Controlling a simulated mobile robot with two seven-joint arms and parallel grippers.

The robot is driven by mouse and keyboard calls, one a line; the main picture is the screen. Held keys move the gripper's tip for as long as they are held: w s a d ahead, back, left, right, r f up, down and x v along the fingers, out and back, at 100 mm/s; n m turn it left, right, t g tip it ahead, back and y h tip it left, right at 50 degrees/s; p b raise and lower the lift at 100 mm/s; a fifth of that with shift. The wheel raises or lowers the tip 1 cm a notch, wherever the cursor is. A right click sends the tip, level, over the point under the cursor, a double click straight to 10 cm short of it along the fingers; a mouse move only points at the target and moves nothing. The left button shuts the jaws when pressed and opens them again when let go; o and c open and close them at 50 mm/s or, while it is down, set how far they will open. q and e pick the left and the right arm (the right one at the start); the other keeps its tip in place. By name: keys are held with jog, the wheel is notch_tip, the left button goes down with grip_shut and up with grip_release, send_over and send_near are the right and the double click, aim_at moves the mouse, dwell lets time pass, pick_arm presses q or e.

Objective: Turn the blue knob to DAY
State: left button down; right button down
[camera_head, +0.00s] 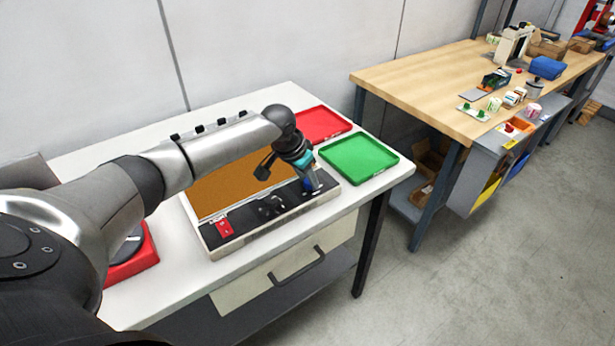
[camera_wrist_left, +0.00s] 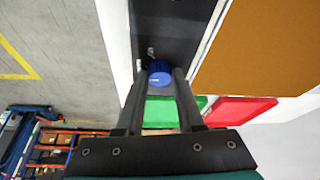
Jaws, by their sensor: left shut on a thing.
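The blue knob (camera_wrist_left: 160,76) sits on the black strip of a panel in the left wrist view. My left gripper (camera_wrist_left: 158,84) has its two fingers on either side of the knob and is shut on it. In the head view the left gripper (camera_head: 312,188) reaches down to the right end of the panel (camera_head: 275,208), and a bit of the blue knob (camera_head: 307,185) shows there. The knob's pointer and any DAY marking cannot be read. My right gripper is in neither view.
A red tray (camera_head: 322,123) and a green tray (camera_head: 360,158) lie behind and right of the panel on the white table (camera_head: 180,289). The panel also carries an orange-brown board (camera_head: 225,188) and a red part (camera_head: 224,228). A wooden workbench (camera_head: 420,95) with several items stands farther right.

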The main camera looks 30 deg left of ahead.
pick_arm(q)
jog(key=shift+r+n+p, duration=0.15)
jog(key=shift+n+p, duration=0.15)
jog(key=shift+p, duration=0.25)
jog(key=n+p, duration=0.1)
jog(key=p, duration=0.1)
jog(key=n+y+p, duration=0.1)
jog(key=n+p, duration=0.1)
jog(key=p, duration=0.1)
jog(key=n+y+p, duration=0.1)
jog(key=n+p, duration=0.1)
jog(key=p, duration=0.1)
jog(key=shift+d, duration=0.35)
jog(key=shift+n+g+y+p, duration=0.35)
jog(key=shift+n+p, duration=0.3)
jog(key=shift+n, duration=0.35)
jog(key=shift+w+n+g+y+p, duration=0.1)
jog(key=shift+n+g+y+p, duration=0.25)
jog(key=shift+n, duration=0.75)
jog(key=shift+n+y, duration=0.3)
jog(key=shift+n, duration=0.7)
jog(key=c, duration=0.5)
grip_release()
